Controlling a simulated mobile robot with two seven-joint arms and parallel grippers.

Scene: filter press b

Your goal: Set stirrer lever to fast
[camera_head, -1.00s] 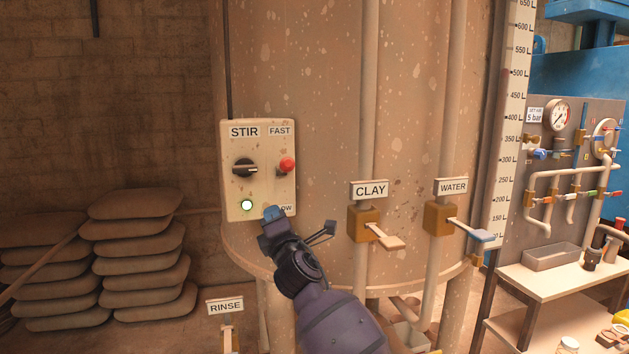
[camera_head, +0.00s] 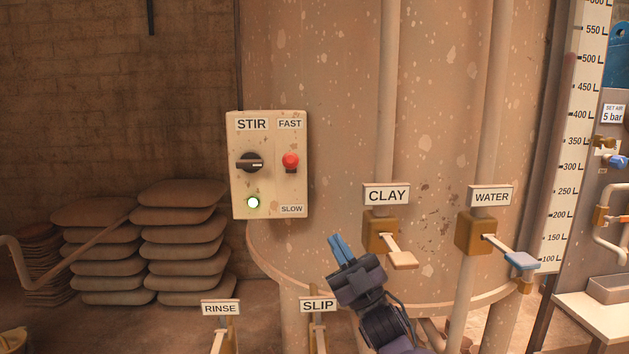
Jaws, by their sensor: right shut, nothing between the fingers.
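The stirrer panel (camera_head: 268,190) is a worn cream box on the tank, labelled STIR, with FAST (camera_head: 289,124) at the upper right and SLOW (camera_head: 292,209) at the lower right. The stirrer lever (camera_head: 290,161) has a red knob between these labels, somewhat nearer FAST. My right gripper (camera_head: 342,250) is shut and empty, its blue fingertips together and pointing up. It is below and right of the panel, apart from the lever. My left gripper is out of view.
The CLAY valve (camera_head: 382,234) and WATER valve (camera_head: 476,233) stick out to the right of my right gripper. RINSE (camera_head: 221,308) and SLIP (camera_head: 318,305) signs stand below. Stacked sacks (camera_head: 183,230) lie left.

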